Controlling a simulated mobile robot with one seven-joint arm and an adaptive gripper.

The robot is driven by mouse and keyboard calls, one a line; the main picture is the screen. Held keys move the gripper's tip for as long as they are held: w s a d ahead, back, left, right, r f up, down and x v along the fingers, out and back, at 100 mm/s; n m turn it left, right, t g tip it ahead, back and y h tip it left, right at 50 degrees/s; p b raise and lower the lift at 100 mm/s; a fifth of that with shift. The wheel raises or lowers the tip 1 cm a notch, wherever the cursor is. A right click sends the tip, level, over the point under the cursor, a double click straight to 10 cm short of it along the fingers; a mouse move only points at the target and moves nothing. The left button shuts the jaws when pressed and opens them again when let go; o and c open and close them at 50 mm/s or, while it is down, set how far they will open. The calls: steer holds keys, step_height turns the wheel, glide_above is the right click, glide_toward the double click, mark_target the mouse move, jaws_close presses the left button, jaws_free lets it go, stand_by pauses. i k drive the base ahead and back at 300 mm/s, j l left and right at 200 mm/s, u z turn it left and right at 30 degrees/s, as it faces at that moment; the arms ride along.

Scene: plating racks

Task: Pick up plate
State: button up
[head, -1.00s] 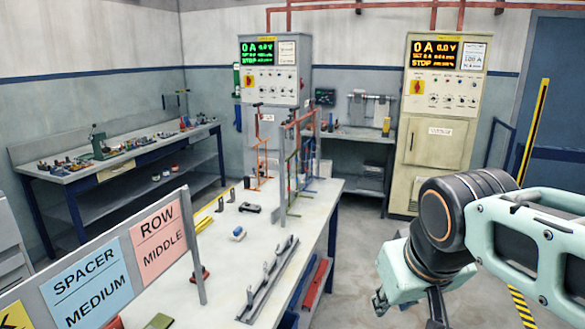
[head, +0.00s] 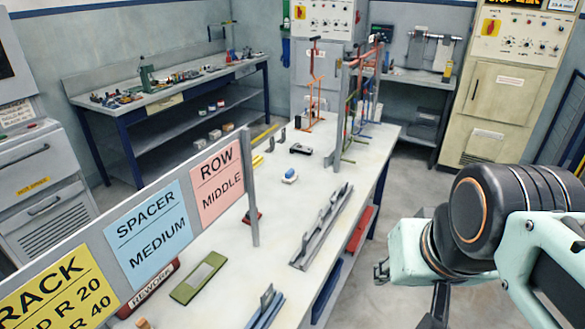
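A flat green rectangular piece with a paler middle (head: 199,277) lies on the white bench at the lower left. It may be the plate, but I cannot tell for sure. No other thing is clearly a plate. My arm comes in from the right edge, beyond the bench's right side. The end of my arm, with my gripper (head: 383,270), hangs over the floor, apart from everything on the bench. The fingers are small and mostly hidden, so their opening cannot be made out.
The white bench (head: 222,262) carries a sign board (head: 145,231) reading rack, spacer and row along its left. A grey rail with upright hooks (head: 322,227) lies near its right edge. Blue parts (head: 264,311) are at the front. A frame with colored racks (head: 345,112) stands farther back.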

mark_target(267, 299)
steer(key=k+l+u, duration=0.1)
steer(key=u, duration=1)
